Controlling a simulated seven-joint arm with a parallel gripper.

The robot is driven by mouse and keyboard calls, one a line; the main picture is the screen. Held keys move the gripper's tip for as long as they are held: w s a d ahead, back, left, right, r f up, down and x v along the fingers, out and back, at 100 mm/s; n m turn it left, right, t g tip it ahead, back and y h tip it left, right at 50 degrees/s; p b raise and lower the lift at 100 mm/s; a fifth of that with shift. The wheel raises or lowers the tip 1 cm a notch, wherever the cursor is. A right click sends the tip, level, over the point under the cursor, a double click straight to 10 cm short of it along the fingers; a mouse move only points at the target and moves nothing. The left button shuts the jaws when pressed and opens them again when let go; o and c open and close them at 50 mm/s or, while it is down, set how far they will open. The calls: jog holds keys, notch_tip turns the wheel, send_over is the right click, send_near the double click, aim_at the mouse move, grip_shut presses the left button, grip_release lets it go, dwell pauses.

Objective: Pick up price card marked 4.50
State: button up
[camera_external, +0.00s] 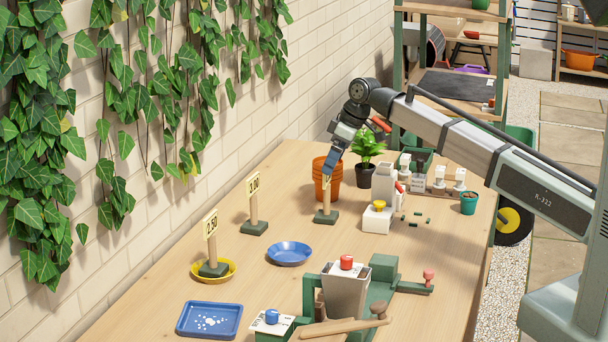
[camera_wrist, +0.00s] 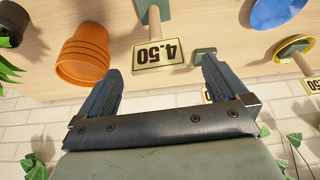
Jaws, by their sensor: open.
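The price card marked 4.50 (camera_wrist: 160,54) is a cream plate with dark digits, upside down in the wrist view. It stands on a wooden post with a dark green base (camera_external: 326,217); in the external view the card (camera_external: 325,188) shows edge-on just below my gripper (camera_external: 329,170). My gripper (camera_wrist: 158,64) is open, with one finger on each side of the card in the wrist view. I see no finger closed on it. Whether the card lies fully between the fingertips I cannot tell.
Stacked orange pots (camera_external: 327,180) stand close behind the card. Another card (camera_external: 253,197) stands to the left; the 2.50 card (camera_external: 211,230) stands in a yellow saucer (camera_external: 230,275). A blue saucer (camera_external: 289,253) lies nearby. The brick wall is behind; a green-and-metal device (camera_external: 346,290) is in front.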

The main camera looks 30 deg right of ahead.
send_over(327, 194)
jog(key=shift+w+d+f, duration=0.1)
jog(key=shift+w+f, duration=0.15)
jog(key=shift+f, duration=1)
jog(key=shift+w+d+f, duration=0.1)
jog(key=shift+w+f, duration=0.1)
jog(key=shift+f, duration=1.05)
jog(key=c, duration=1.5)
